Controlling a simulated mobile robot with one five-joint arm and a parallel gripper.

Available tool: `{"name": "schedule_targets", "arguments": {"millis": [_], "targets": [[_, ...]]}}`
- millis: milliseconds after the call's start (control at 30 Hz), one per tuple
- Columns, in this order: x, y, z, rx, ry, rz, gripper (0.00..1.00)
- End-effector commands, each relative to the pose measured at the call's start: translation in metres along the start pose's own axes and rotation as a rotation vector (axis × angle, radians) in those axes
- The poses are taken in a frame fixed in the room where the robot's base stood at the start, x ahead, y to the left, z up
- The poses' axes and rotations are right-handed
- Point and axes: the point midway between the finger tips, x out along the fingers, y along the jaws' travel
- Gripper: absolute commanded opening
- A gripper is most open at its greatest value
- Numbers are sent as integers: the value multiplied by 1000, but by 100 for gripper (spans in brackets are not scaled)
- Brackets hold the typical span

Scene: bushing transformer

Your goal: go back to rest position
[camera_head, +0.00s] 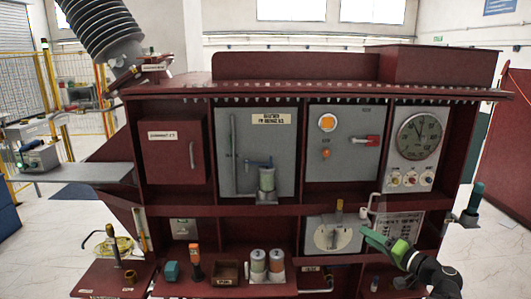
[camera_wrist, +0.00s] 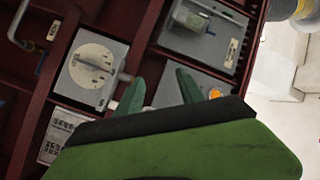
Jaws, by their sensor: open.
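My gripper (camera_head: 370,236) is at the lower right of the dark red cabinet in the head view, in front of the lower right compartments. Its green fingers point left, close to the grey plate with a round dial (camera_head: 333,235). In the wrist view my gripper (camera_wrist: 160,88) has its two green fingertips spread apart with nothing between them. The same dial plate (camera_wrist: 95,68) lies to the left of the fingers there. A white cylinder shows beside the left finger, partly hidden by it.
The dark red cabinet (camera_head: 300,210) fills the middle. A large gauge (camera_head: 418,136) is above my gripper. A green-topped cylinder (camera_head: 475,197) stands on a side bracket to the right. Jars (camera_head: 267,265) sit on the lower shelf. Floor at the far right looks open.

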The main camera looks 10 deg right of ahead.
Motion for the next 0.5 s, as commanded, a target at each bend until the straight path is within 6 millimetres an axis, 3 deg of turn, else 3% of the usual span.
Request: {"name": "schedule_targets", "arguments": {"millis": [33, 167, 200, 333, 500], "targets": [[33, -13, 33, -20, -87, -10, 45], [96, -38, 125, -84, -327, 4, 45], [112, -45, 156, -109, -406, 15, 45], [142, -60, 254, -199, -662, 77, 45], [142, -58, 361, -354, -976, 248, 45]]}}
